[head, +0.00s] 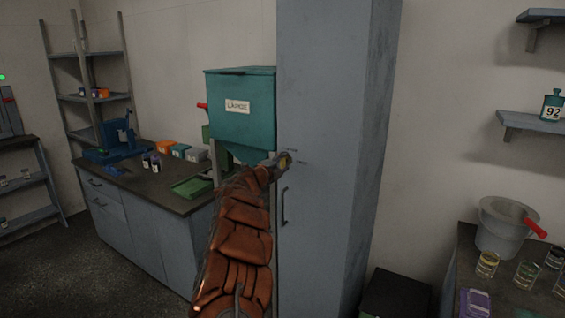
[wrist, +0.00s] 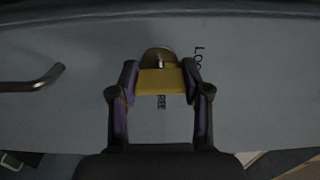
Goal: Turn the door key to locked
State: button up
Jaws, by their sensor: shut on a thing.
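The door is the front of a tall grey-blue cabinet (head: 330,230). A yellow key (wrist: 160,82) sits at a round metal lock (wrist: 158,55) on the door, and my gripper (wrist: 160,85) is shut on it, one finger on each side. The key's broad part lies crosswise in the wrist view. A "FREE" mark (wrist: 161,102) shows just below the key. A partly hidden mark starting "LOC" (wrist: 198,52) is to the right of the lock. In the head view my gripper (head: 283,161) is at the door, above the handle, and mostly hides the key.
The bar handle (head: 284,206) sticks out below the lock; it also shows in the wrist view (wrist: 32,80). A teal hopper (head: 242,110) stands close to the left of the cabinet. A counter (head: 160,190) is further left, and a bench with glass jars (head: 487,263) is at the right.

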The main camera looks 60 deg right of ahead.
dwell(0.3)
jog(key=o, duration=1.2)
jog(key=shift+c, duration=0.2)
jog(key=a, duration=1.2)
jog(key=shift+s, duration=0.2)
